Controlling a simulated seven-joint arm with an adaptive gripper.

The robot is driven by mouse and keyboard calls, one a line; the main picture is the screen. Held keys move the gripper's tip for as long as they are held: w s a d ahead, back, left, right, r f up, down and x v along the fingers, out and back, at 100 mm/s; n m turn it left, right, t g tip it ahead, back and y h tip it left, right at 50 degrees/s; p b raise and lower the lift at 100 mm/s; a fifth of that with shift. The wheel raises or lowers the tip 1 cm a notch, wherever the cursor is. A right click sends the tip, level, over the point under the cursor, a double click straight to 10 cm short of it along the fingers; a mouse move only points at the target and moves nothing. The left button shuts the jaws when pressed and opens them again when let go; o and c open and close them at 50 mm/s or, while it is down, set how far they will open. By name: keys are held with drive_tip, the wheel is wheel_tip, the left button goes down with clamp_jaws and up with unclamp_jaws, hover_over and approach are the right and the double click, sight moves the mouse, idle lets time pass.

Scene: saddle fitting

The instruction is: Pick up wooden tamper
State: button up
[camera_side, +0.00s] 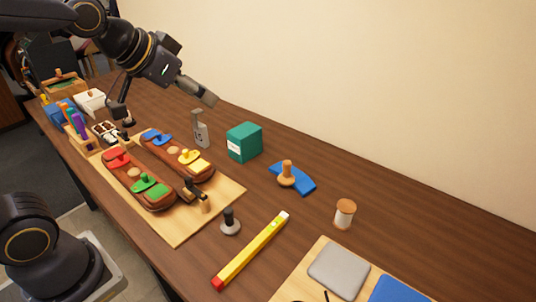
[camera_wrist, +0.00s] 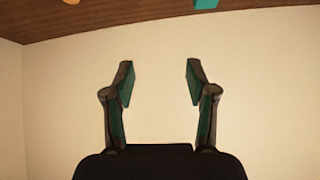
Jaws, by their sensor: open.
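The wooden tamper (camera_side: 287,173), a light-brown piece with an upright handle and a round wide base, stands at a blue curved pad (camera_side: 304,179) on the middle of the table. It seems to rest partly on the pad. My gripper (camera_side: 167,105) is high above the back left of the table, well apart from the tamper. In the wrist view my gripper (camera_wrist: 158,80) has its two fingers spread with nothing between them. The tamper cannot be made out for certain in that view.
A green box (camera_side: 245,142) and a grey metal tool (camera_side: 200,130) stand left of the tamper. A dark-handled tamper (camera_side: 230,222), a yellow level (camera_side: 251,250) and a cork-lidded jar (camera_side: 344,214) lie nearer. A board (camera_side: 180,236) bears saddle-like forms.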

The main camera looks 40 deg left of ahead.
sight(284, 164)
drive_tip(key=w+d+f+m, duration=0.1)
drive_tip(key=w+d+f, duration=0.15)
drive_tip(key=w, duration=0.35)
drive_tip(key=w+d+f, duration=0.1)
drive_tip(key=w+f, duration=0.3)
drive_tip(key=w, duration=0.2)
drive_tip(key=w+f, duration=0.2)
drive_tip(key=f, duration=0.3)
drive_tip(key=w+d+f+g, duration=0.1)
drive_tip(key=w+f, duration=0.1)
drive_tip(key=f, duration=0.4)
drive_tip(key=w+d+f+g, duration=0.1)
drive_tip(key=w+f, duration=0.2)
drive_tip(key=f, duration=0.3)
drive_tip(key=shift+d+f+h, duration=0.15)
drive_tip(key=shift+f+h, duration=0.05)
drive_tip(key=shift+h, duration=0.2)
drive_tip(key=shift+s+x, duration=0.25)
drive_tip(key=shift+x, duration=2.8)
drive_tip(key=shift+f, duration=0.2)
drive_tip(key=shift+c, duration=0.3)
clamp_jaws()
